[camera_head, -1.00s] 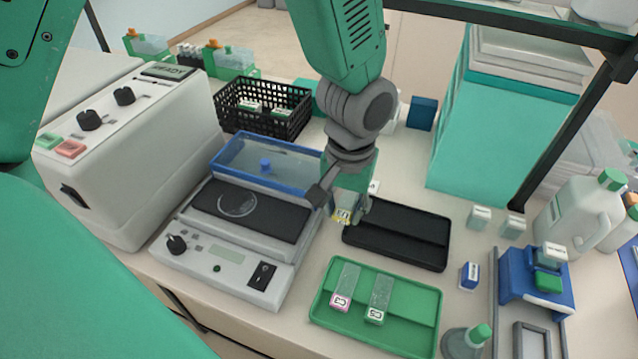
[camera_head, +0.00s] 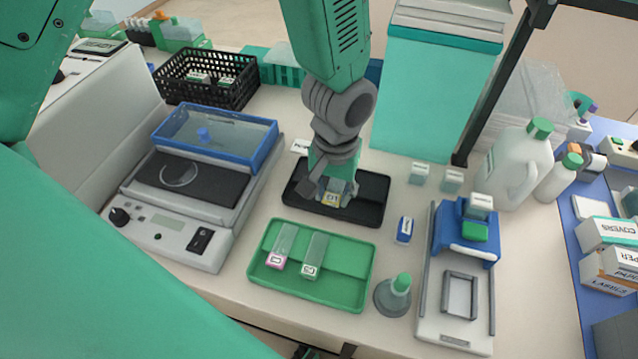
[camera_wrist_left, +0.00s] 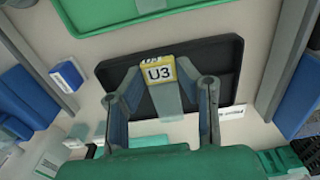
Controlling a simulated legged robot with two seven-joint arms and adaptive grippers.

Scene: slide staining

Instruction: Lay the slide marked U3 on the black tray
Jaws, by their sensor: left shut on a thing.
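The slide marked U3 (camera_wrist_left: 162,76) has a yellow-edged label and a clear body. It is between the fingers of my left gripper (camera_head: 330,196), which is shut on it. The slide's label also shows in the head view (camera_head: 331,200). The gripper is over the black tray (camera_head: 370,212), near its middle. In the wrist view the tray (camera_wrist_left: 225,62) lies right behind the slide. I cannot tell whether the slide touches the tray floor. My right gripper is not in view.
A green tray (camera_head: 345,290) with two slides, one pink-labelled (camera_head: 279,250) and one white-labelled (camera_head: 314,256), lies in front of the black tray. A hotplate-like device (camera_head: 165,232) stands at left. A small blue box (camera_head: 404,229) and a blue-and-white stand (camera_head: 455,318) are at right.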

